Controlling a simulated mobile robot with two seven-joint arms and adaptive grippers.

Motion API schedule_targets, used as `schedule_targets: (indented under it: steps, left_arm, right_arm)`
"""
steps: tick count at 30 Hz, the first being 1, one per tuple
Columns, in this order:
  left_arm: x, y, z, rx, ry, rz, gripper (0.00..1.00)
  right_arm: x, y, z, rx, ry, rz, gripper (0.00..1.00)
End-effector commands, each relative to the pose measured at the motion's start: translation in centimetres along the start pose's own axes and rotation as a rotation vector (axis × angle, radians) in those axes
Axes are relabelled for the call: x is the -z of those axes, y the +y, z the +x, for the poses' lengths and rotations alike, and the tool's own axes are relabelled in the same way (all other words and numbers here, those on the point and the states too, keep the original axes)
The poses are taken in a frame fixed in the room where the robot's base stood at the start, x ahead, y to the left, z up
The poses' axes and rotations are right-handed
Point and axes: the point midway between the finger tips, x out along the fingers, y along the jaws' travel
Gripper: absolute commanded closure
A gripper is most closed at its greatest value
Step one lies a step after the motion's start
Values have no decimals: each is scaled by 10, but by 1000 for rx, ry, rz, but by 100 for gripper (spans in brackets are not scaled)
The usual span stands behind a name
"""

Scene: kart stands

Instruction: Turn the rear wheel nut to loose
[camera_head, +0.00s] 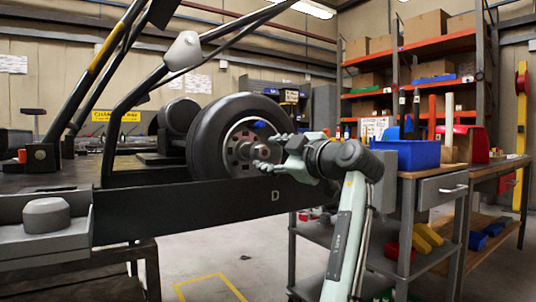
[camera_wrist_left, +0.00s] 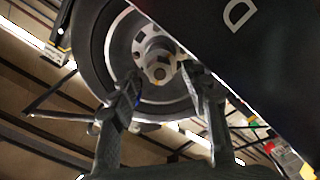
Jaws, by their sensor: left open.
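The rear wheel (camera_head: 207,140) is a black tyre with a grey rim, mounted upright on the kart. Its wheel nut (camera_head: 261,152) is at the hub and partly covered by my gripper in the head view. In the left wrist view the metal nut (camera_wrist_left: 159,73) shows at the hub centre, between and beyond the fingertips. My left gripper (camera_head: 280,153) is open in front of the hub, with its fingers pointing at the wheel. In the left wrist view its two fingers (camera_wrist_left: 162,80) stand on either side of the nut; I cannot tell whether they touch it. My right gripper is not in view.
A dark frame beam (camera_head: 180,212) marked D runs just below the wheel. A workbench (camera_head: 420,174) with a blue bin (camera_head: 408,154) stands at the right. Orange shelves (camera_head: 437,47) with boxes are behind it. Open floor (camera_head: 225,265) lies below the beam.

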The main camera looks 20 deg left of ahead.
Motion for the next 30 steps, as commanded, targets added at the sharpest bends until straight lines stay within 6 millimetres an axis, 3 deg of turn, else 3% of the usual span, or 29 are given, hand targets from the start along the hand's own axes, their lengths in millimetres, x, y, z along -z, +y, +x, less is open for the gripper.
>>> schedule_targets:
  steps: [9,15,30]
  left_arm:
    - [0,0,-67,-3,-1,0,53]
    - [0,0,-96,-2,-1,-1,53]
    - [0,0,-105,0,-1,-1,53]
  right_arm:
    - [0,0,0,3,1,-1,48]
    - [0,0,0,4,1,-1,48]
    - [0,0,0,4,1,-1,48]
